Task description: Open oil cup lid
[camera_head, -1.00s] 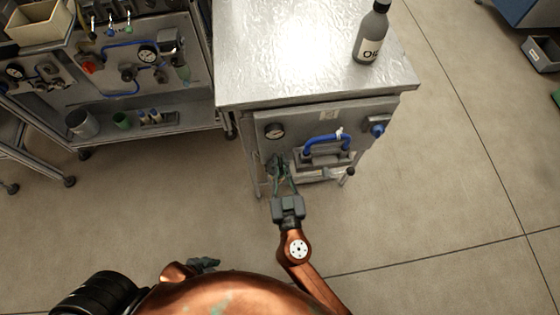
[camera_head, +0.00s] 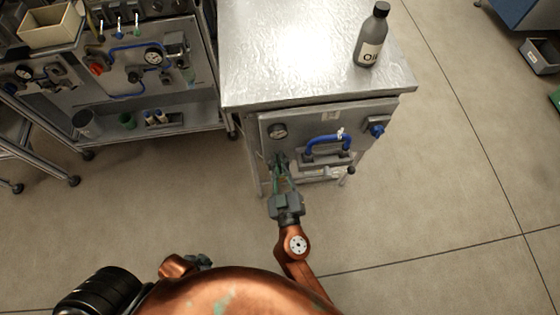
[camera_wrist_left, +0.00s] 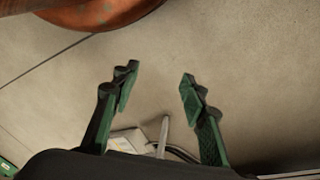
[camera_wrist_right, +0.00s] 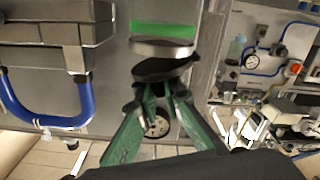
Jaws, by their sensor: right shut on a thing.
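The oil cup is on the cabinet front at its left side; in the right wrist view its green body (camera_wrist_right: 162,30) and grey rim (camera_wrist_right: 162,47) show upside down. The dark round lid (camera_wrist_right: 162,68) is at the rim, tilted against it, with a narrow gap on one side. My right gripper (camera_wrist_right: 160,90) is shut on the lid; in the head view the gripper (camera_head: 279,165) largely hides the cup. My left gripper (camera_wrist_left: 155,88) is open and empty over the floor, its fingers wide apart.
The cabinet (camera_head: 300,115) carries a gauge (camera_head: 278,131), a blue hose (camera_head: 328,139) and a blue knob (camera_head: 377,130). An oil bottle (camera_head: 371,40) stands on its top. A shelf rack (camera_head: 160,125) is at the left. The floor in front is clear.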

